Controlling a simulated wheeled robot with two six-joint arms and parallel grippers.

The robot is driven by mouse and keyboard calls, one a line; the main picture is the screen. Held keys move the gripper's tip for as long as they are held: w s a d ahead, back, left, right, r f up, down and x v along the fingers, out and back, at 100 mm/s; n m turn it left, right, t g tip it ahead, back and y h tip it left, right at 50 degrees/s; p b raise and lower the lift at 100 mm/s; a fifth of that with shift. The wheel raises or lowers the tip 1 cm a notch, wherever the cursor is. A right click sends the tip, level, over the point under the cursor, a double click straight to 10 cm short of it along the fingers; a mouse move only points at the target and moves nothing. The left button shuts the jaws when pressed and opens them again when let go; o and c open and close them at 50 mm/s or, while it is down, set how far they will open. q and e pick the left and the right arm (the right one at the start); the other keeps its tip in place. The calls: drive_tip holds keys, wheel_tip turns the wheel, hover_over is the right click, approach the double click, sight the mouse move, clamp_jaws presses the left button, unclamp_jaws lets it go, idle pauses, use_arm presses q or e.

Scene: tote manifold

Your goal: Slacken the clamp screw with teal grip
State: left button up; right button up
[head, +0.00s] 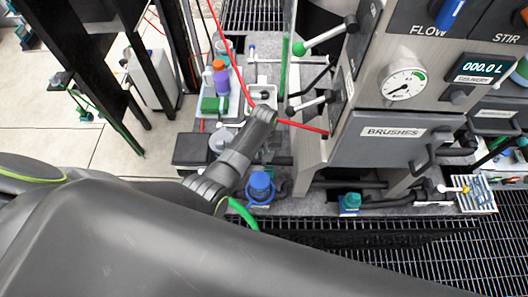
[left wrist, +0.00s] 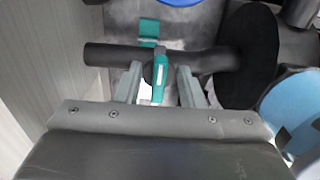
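In the left wrist view a teal grip (left wrist: 160,76) stands across a dark horizontal pipe (left wrist: 108,55), with a teal block (left wrist: 149,28) just behind it. My left gripper (left wrist: 160,82) is open, with one finger on each side of the teal grip. Gaps show between the grip and both fingers. In the head view my left gripper is not seen; a grey link of my arm covers the middle. A teal fitting (head: 349,203) sits by dark pipes at the lower middle there; I cannot tell if it is the same piece. My right gripper is in neither view.
A blue-topped fitting (head: 260,187) stands beside my arm. To the right is a grey panel with a BRUSHES drawer (head: 392,140) and a gauge (head: 404,84). A tray (head: 233,95) holds bottles behind. In the wrist view a light blue round part (left wrist: 290,105) is at right.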

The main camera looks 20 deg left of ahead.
use_arm(q)
drive_tip(key=shift+r, duration=3.65)
